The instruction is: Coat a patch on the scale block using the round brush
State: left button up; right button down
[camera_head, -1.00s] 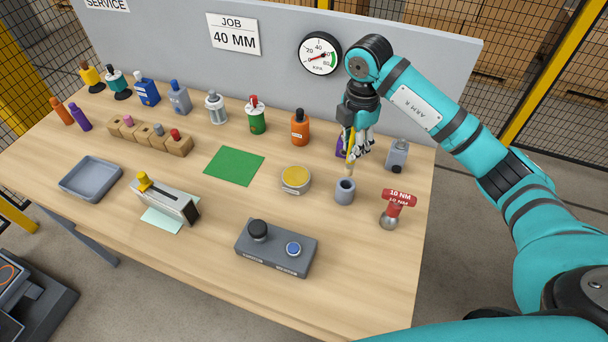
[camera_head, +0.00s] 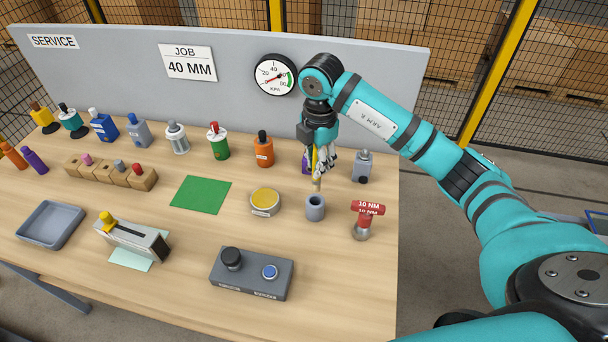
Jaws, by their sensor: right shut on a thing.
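My right gripper (camera_head: 321,163) is shut on a thin brush (camera_head: 317,183) with a pale yellowish handle. The brush hangs upright, its lower end at or just above the mouth of a small grey cup (camera_head: 315,208); whether it is inside cannot be told. The fingers partly hide the brush. A silver block with a slot and a yellow knob (camera_head: 136,238), which looks like the scale block, lies at the left front on a pale green sheet (camera_head: 132,259). My left gripper is not in view.
A red 10 NM tool (camera_head: 364,220) stands right of the cup, a yellow-topped tin (camera_head: 265,201) left of it. A purple item is partly hidden behind the gripper. A grey control box (camera_head: 251,273) is in front. Bottles line the back panel. A green mat (camera_head: 201,194) is bare.

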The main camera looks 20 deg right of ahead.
jog(key=shift+w+a+f, duration=0.15)
jog(key=shift+w+a, duration=0.05)
jog(key=shift+a, duration=0.05)
jog(key=w+a+t+y+b, duration=0.2)
jog(key=w+a+y+b, duration=0.1)
jog(key=w+a+b, duration=0.4)
jog(key=s+b+x, duration=0.1)
jog(key=b+x, duration=0.2)
jog(key=x, duration=0.3)
jog(key=shift+s, duration=0.35)
jog(key=shift+d+f+b, duration=0.1)
jog(key=shift+f+b, duration=0.2)
jog(key=shift+f, duration=0.45)
dwell(0.6)
dwell(1.1)
